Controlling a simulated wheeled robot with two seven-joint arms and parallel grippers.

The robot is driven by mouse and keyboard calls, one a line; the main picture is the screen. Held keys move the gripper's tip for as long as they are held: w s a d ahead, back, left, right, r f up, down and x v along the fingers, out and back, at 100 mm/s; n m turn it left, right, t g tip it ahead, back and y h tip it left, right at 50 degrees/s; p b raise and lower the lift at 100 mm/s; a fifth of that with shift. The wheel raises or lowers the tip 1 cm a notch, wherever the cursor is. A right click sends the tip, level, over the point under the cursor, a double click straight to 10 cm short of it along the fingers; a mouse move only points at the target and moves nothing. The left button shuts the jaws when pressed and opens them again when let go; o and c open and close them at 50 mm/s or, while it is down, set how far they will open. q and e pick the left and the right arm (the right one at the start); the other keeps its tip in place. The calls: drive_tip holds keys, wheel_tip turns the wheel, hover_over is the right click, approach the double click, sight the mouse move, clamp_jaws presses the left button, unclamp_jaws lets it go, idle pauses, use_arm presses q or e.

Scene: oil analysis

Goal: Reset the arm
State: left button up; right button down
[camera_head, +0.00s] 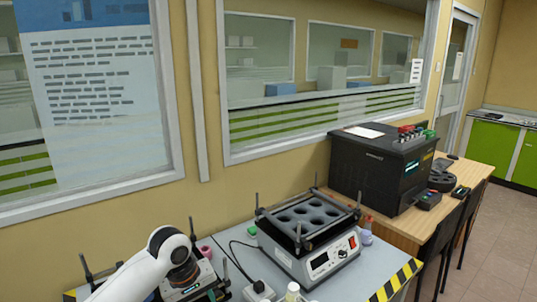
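One of my white arms (135,272) enters from the bottom left. It bends at a rounded joint, with a dark part at its right side. No gripper fingers can be made out on it, and I cannot tell what it touches. My other arm and gripper are outside the view.
A grey heater with several round wells (308,247) stands on the grey table (222,242), which has yellow-black edge tape. Another device (190,283) is partly hidden behind my arm. A black analyser (375,170) stands on a wooden table farther right.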

use_arm(q)
drive_tip(key=s+d+f+m+t+h, duration=0.1)
drive_tip(key=s+d+f+m, duration=0.15)
drive_tip(key=s+f, duration=0.35)
drive_tip(key=s+d+f+m, duration=0.1)
drive_tip(key=s+f+m, duration=0.3)
drive_tip(key=s, duration=0.5)
drive_tip(key=s+a+f+m+t+y, duration=0.1)
drive_tip(key=s+a, duration=0.4)
drive_tip(key=s, duration=0.3)
drive_tip(key=s+a+f+y, duration=0.1)
drive_tip(key=s+a+y, duration=0.1)
drive_tip(key=s+a, duration=0.35)
wheel_tip(320, 180, down, 25)
drive_tip(key=s+d+g, duration=0.1)
drive_tip(key=s+d, duration=0.1)
drive_tip(key=s+a+f+g, duration=0.1)
drive_tip(key=s+a+f, duration=0.2)
drive_tip(key=s+f, duration=1.4)
drive_tip(key=shift+f+m, duration=0.35)
use_arm(e)
drive_tip(key=shift+s+a+f, duration=0.15)
drive_tip(key=shift+f, duration=0.05)
use_arm(q)
drive_tip(key=shift+a, duration=0.1)
